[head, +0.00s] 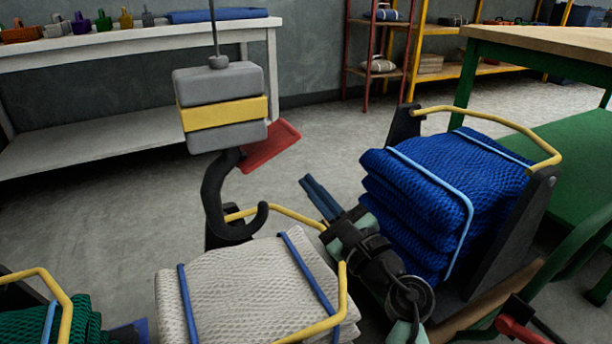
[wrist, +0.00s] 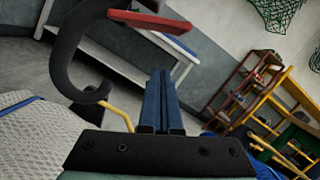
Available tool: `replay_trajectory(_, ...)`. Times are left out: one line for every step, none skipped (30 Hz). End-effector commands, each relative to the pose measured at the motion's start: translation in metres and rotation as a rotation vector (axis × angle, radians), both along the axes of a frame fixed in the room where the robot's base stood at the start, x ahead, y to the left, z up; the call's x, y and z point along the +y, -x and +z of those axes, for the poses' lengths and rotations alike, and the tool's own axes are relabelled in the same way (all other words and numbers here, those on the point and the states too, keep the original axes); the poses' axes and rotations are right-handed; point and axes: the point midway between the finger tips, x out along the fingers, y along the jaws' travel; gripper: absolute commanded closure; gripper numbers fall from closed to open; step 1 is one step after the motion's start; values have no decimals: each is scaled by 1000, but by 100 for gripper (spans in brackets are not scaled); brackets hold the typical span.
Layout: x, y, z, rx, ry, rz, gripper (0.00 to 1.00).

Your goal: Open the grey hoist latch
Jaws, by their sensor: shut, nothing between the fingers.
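The grey hoist block (head: 222,80) with a yellow band hangs from a cable at the upper left of the head view. A dark hook (head: 214,195) hangs below it; the hook also shows in the wrist view (wrist: 62,60). A red flat piece (head: 270,146) sticks out to the right at the hook's top, and it shows at the top of the wrist view (wrist: 150,20). I cannot tell whether it is the latch. My gripper (head: 308,184) is shut and empty, with its blue fingers together, right of the hook and apart from the red piece.
A pale net bundle (head: 245,290) with yellow handles and blue straps lies below the hook. A blue net stack (head: 420,195) in a dark cradle stands right of my gripper. A green net (head: 25,328) is at lower left. A white bench (head: 100,55) and shelves (head: 435,45) stand behind.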

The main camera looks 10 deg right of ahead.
Motion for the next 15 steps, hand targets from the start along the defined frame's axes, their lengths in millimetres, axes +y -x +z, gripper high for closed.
replay_trajectory(-5,11,4,2,-4,-1,100)
replay_trajectory(-7,17,3,2,-4,0,100)
replay_trajectory(-10,24,1,1,-2,-1,100)
replay_trajectory(-13,30,-1,2,-3,-1,100)
replay_trajectory(-16,35,-2,2,-3,-1,100)
replay_trajectory(-18,42,-4,0,-2,0,100)
replay_trajectory(-20,46,-5,0,-3,-1,100)
replay_trajectory(-22,50,-6,0,-2,0,100)
replay_trajectory(-23,54,-8,0,-1,2,100)
replay_trajectory(-25,57,-9,1,-1,1,100)
replay_trajectory(-26,60,-10,1,-1,1,100)
replay_trajectory(-27,62,-11,0,0,1,100)
replay_trajectory(-28,64,-11,-1,0,3,100)
replay_trajectory(-28,65,-12,-1,0,2,100)
replay_trajectory(-28,66,-12,-2,0,2,100)
